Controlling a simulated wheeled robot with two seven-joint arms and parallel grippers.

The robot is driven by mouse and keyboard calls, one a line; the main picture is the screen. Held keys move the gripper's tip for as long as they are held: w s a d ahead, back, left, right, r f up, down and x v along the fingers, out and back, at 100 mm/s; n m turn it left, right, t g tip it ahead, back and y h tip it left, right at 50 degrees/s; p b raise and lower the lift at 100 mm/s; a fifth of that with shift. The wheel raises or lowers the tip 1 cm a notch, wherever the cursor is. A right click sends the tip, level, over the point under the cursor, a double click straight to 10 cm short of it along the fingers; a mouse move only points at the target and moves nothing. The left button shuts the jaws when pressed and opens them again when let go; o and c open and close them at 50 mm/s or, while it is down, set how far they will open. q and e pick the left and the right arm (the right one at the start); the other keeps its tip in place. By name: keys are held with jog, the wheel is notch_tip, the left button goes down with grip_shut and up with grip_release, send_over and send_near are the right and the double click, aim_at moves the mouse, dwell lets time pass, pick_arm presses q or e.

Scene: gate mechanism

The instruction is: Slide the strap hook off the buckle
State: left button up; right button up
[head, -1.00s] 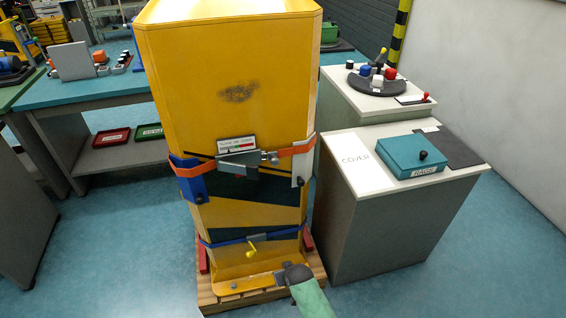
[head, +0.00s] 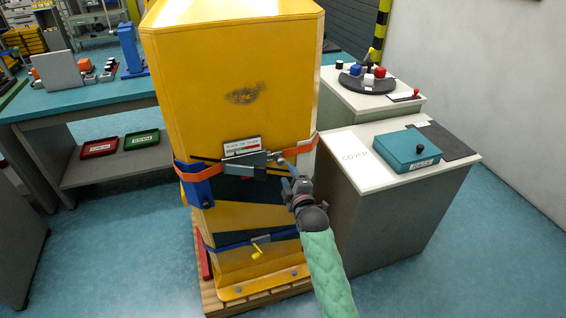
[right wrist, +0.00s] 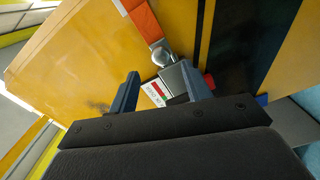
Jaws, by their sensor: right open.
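A tall yellow cabinet (head: 225,60) is wrapped by an orange strap (head: 301,148). The grey metal buckle (head: 246,162) sits on its front under a small label. The strap's metal hook (head: 276,157) is at the buckle's right end and appears engaged with it. In the right wrist view the orange strap (right wrist: 143,20) leads to the round metal hook (right wrist: 160,54), beside the grey buckle (right wrist: 177,80). My right gripper (head: 292,180) is open and empty, just below and right of the hook. Its fingers (right wrist: 163,84) are spread with the buckle and hook seen between them. My left gripper is not in view.
A side cabinet (head: 385,215) with a teal box (head: 407,151) stands close on the right.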

aim_at(282, 164)
jog(key=shift+w+a, duration=0.2)
jog(key=shift+w, duration=0.1)
jog(key=p+x, duration=0.2)
jog(key=x, duration=0.3)
jog(key=shift+w+a, duration=0.1)
jog(key=shift+w, duration=0.1)
pick_arm(q)
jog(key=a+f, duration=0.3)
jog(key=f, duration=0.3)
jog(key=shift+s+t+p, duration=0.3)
jog(key=shift+p, duration=0.15)
pick_arm(e)
jog(key=shift+x, duration=0.85)
jog(key=shift+f, duration=0.15)
